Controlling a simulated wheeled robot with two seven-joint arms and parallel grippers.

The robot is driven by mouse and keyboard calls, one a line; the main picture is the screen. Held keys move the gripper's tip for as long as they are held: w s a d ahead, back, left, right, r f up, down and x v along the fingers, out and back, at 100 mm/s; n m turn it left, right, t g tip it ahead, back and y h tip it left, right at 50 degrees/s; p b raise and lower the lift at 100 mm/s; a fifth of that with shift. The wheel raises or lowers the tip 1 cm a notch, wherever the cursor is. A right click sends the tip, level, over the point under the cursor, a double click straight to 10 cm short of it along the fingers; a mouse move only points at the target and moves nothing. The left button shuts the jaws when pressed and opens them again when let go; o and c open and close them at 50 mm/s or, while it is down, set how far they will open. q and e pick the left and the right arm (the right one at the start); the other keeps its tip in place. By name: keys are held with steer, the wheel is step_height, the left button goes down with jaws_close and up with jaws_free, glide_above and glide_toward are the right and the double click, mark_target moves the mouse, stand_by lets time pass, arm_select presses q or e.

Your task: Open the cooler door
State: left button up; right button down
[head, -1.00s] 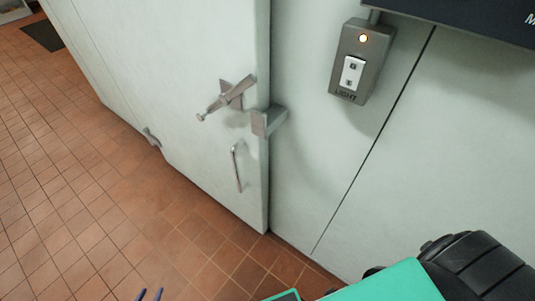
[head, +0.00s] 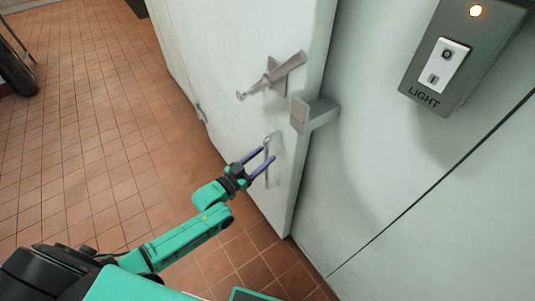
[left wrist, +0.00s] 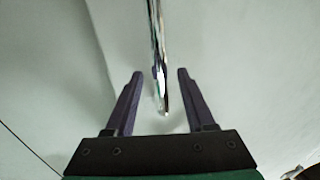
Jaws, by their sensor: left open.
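My left gripper (head: 261,165) is open at the bar handle. In the left wrist view the handle (left wrist: 158,50) runs between the two purple fingers of the gripper (left wrist: 160,73), with gaps on both sides. My right gripper is not in view.
A grey light switch box (head: 462,55) with a lit lamp is on the wall (head: 420,170) at right. Tiled floor (head: 90,130) is clear at left. A dark round object (head: 15,72) stands at the far left.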

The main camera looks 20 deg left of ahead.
arm_select(q)
steer(key=shift+x, duration=1)
steer(key=shift+c, duration=0.2)
jaws_close()
stand_by(0.5)
